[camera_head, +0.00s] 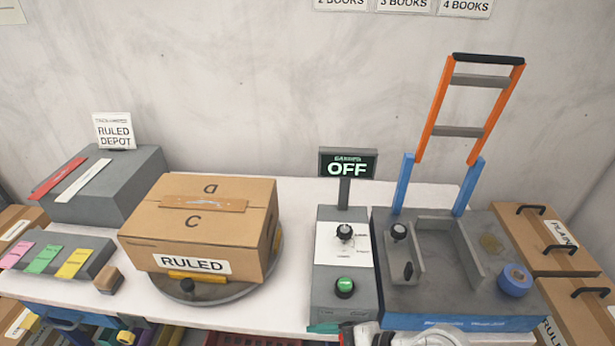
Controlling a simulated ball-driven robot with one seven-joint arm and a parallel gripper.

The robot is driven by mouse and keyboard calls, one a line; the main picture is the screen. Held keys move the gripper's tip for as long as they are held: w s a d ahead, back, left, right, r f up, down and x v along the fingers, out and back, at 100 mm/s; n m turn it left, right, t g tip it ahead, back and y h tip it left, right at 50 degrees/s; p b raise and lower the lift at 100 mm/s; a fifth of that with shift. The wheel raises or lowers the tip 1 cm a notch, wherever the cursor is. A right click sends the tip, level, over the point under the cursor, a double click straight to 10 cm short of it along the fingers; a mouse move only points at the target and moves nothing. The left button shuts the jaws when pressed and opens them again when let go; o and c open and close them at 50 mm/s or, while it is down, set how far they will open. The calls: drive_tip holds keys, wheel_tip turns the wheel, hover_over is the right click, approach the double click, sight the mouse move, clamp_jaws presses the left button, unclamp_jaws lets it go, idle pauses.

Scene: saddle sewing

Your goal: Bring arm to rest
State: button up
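Only a small white part of my arm shows, at the bottom edge in the head view, in front of the grey control box (328,285) and the blue-fronted machine (472,323). The rest of the arm is cut off by the frame. No gripper fingers can be made out, so whether they are open or holding anything is hidden.
A cardboard box (205,222) labelled RULED sits on a round turntable (235,292) on the white table (300,195). The machine has a raised orange frame (436,105). A sign (347,164) reads OFF. A grey depot block (125,170) stands left; lidded boxes (525,232) stand right.

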drive_tip(key=s+d+f+n+h, duration=0.2)
drive_tip(key=s+d+n+h, duration=0.1)
drive_tip(key=s+d, duration=0.3)
drive_tip(key=s+d+f+n+g+h, duration=0.1)
drive_tip(key=s+d+f+n+h, duration=0.2)
drive_tip(key=s+d, duration=0.4)
drive_tip(key=s+d+f+n+g+h, duration=0.1)
drive_tip(key=s+d+f+n+h, duration=0.2)
drive_tip(key=d, duration=0.8)
drive_tip(key=s+n+h, duration=0.2)
drive_tip(key=s+n, duration=0.1)
drive_tip(key=n, duration=0.1)
drive_tip(key=shift+s+d, duration=0.2)
drive_tip(key=shift+s, duration=0.1)
drive_tip(key=shift+a, duration=0.15)
